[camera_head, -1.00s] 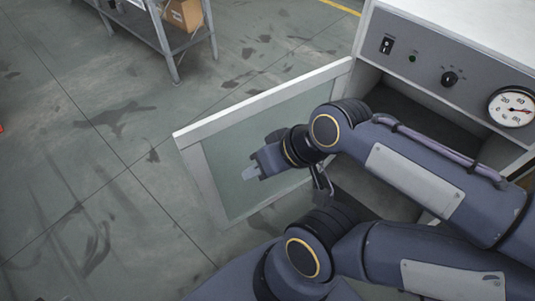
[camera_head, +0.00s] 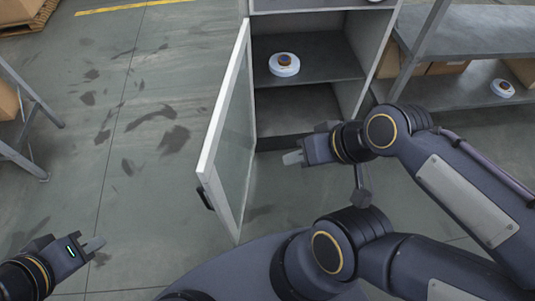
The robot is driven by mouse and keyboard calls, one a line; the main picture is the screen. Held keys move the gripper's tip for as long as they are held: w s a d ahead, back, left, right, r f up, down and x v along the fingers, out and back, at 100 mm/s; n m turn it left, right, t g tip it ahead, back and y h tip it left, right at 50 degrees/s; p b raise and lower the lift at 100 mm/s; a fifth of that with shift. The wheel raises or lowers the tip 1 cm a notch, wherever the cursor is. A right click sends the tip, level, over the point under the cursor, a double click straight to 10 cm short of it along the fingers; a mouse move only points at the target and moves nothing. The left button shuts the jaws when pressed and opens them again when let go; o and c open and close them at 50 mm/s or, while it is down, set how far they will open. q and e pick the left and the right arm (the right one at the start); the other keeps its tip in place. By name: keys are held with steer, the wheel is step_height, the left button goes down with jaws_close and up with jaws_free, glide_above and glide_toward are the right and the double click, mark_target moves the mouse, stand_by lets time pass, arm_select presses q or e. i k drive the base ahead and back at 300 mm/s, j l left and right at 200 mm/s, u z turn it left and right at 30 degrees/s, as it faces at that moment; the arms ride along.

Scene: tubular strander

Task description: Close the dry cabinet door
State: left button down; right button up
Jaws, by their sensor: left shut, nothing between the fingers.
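The dry cabinet door (camera_head: 206,160), a pale frame with a glass panel, stands wide open. It is hinged at the left side of the cabinet (camera_head: 349,50) and points towards me. Its dark handle (camera_head: 205,199) is on the outer face near the free edge. My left gripper (camera_head: 94,244) is shut and empty at the lower left, over the floor, apart from the door on its outer side. My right gripper (camera_head: 292,157) is on the inner side of the door, before the cabinet's opening. I cannot tell whether its fingers are apart.
A white round item with an orange-brown top (camera_head: 284,64) stands on the cabinet's shelf (camera_head: 325,62). A grey rack (camera_head: 455,95) with boxes stands at the right. Another rack (camera_head: 22,120) is at the left edge. The floor left of the door is clear.

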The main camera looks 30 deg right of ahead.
mark_target(224, 168)
steer(key=i+j+z, duration=0.1)
steer(key=j+z, duration=1.5)
steer(key=k+j, duration=0.1)
steer(key=k, duration=0.5)
steer(key=i+u, duration=0.2)
steer(key=u, duration=0.25)
steer(key=i+u, duration=0.25)
steer(key=u, duration=0.15)
